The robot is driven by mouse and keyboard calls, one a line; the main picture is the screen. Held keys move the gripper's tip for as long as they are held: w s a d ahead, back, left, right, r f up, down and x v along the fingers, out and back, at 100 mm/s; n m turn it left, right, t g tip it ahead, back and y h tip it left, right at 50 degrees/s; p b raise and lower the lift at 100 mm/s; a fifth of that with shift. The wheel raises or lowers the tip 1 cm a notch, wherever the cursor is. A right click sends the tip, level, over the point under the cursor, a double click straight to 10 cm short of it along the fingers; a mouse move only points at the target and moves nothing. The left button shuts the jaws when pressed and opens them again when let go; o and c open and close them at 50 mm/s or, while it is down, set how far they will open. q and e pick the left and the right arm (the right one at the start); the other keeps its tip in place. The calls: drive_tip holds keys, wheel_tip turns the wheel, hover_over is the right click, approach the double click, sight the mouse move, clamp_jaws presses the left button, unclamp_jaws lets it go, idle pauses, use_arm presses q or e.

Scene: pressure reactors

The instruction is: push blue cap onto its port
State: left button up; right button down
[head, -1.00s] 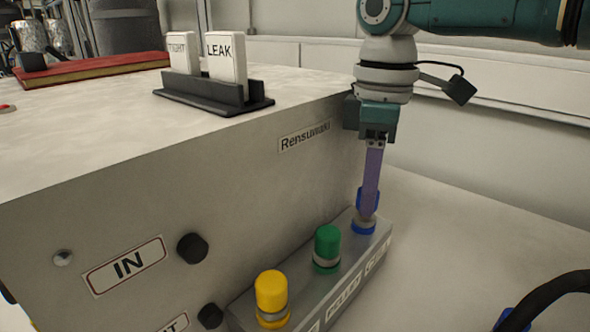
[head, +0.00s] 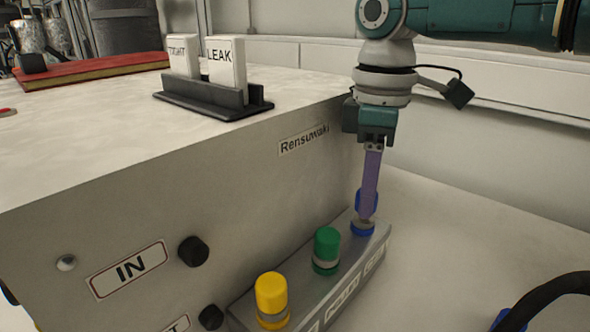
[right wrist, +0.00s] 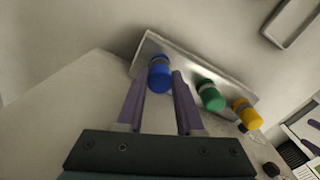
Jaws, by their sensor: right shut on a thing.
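The blue cap (head: 360,200) is between the fingers of my right gripper (head: 366,214), which is shut on it and points down. The cap is over the blue-ringed port (head: 362,229) at the far end of the grey port strip (head: 340,262). The fingers hide part of the cap, and I cannot tell how far it sits on the port. In the right wrist view the blue cap (right wrist: 159,78) shows between the two purple fingers (right wrist: 158,88). My left gripper is not in view.
A green cap (head: 326,243) and a yellow cap (head: 271,292) stand on the same strip. The large grey housing (head: 240,165) rises directly beside it. A black curved hose (head: 550,296) lies at lower right.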

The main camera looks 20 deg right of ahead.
drive_tip(key=shift+f+b, duration=0.35)
drive_tip(key=shift+f, duration=0.25)
drive_tip(key=shift+c, duration=2.3)
unclamp_jaws()
wheel_tip(320, 180, up, 10)
drive_tip(key=shift+p, duration=0.45)
